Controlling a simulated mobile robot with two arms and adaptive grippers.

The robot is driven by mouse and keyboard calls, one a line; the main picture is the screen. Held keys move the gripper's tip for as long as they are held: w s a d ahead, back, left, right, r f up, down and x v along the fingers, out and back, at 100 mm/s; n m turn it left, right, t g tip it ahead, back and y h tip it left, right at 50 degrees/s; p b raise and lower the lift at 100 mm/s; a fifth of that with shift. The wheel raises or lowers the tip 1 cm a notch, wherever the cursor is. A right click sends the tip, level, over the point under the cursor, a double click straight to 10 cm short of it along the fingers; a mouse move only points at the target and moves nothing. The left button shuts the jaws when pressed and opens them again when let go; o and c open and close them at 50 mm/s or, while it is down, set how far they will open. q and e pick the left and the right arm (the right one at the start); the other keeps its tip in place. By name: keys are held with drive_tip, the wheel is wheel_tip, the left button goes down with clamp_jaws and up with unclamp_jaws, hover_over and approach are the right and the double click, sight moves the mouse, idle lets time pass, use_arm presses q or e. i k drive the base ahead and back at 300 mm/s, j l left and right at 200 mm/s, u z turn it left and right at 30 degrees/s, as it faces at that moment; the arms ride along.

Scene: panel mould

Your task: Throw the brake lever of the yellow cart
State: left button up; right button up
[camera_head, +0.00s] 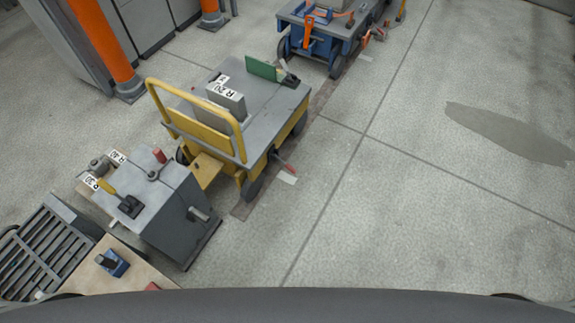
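The yellow cart (222,134) stands left of the middle, with a grey top and a yellow tube handle (196,120) at its near end. A small lever with a red tip (288,168) sticks out low on its right side, near the near wheel (252,187). I take this for the brake lever; it slants down and outward just above a pale floor mark (287,178). Whether the brake is set cannot be told. Neither of my grippers is in view.
A grey machine box (182,215) stands close in front of the cart. A blue cart (322,38) with its own red lever (366,37) stands beyond. Orange posts (104,45) rise at left. The floor right of the carts (390,190) is free, with a dark stain (510,135).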

sight(286, 167)
drive_tip(key=i+l+u, duration=0.1)
drive_tip(key=i+l, duration=0.3)
drive_tip(key=i+l+u, duration=0.1)
drive_tip(key=i+l, duration=0.3)
drive_tip(key=l, duration=0.25)
